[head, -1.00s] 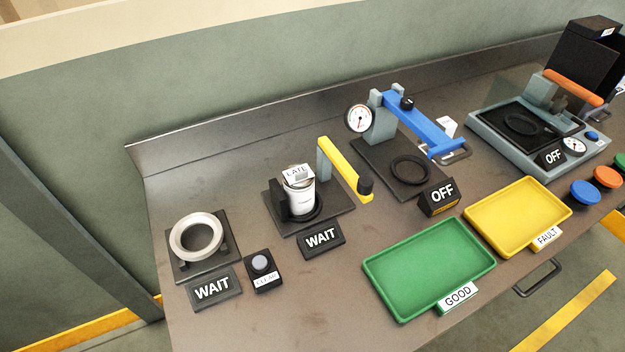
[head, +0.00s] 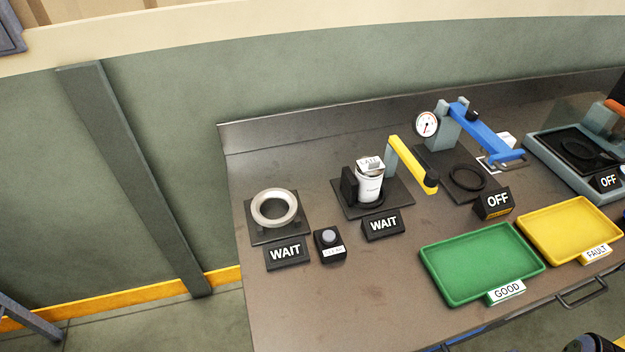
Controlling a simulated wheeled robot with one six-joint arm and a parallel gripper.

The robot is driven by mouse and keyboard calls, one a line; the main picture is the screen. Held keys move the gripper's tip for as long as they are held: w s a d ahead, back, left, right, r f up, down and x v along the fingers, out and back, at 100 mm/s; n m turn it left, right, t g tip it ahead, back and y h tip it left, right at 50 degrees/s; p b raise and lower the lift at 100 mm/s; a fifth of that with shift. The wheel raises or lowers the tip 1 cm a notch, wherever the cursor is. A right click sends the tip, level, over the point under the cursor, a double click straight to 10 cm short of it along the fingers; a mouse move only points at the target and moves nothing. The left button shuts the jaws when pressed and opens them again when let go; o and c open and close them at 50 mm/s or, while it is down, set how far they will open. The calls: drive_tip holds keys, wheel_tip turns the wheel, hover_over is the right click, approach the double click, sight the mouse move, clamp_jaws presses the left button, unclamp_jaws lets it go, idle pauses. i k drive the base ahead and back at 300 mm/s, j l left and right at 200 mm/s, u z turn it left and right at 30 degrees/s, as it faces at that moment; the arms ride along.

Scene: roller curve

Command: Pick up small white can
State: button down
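A small white can (head: 369,187) stands upright on a dark square base on the metal bench, inside a black ring and against a black block. A white tag reading "LATE" is at its top. A yellow lever arm (head: 412,163) on a grey post stands just right of the can, apart from it. A black "WAIT" sign (head: 383,224) is in front of the base. My gripper cannot be made out; a dark rounded part at the lower right corner may be mine.
A pale ring (head: 274,207) on a dark plate and a button box (head: 329,243) stand to the left. A green GOOD tray (head: 480,264) and yellow FAULT tray (head: 569,230) lie to the right. A blue-levered gauge press (head: 484,130) is behind. Bench front left is clear.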

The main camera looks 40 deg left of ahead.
sight(370, 182)
drive_tip(key=u, duration=1.35)
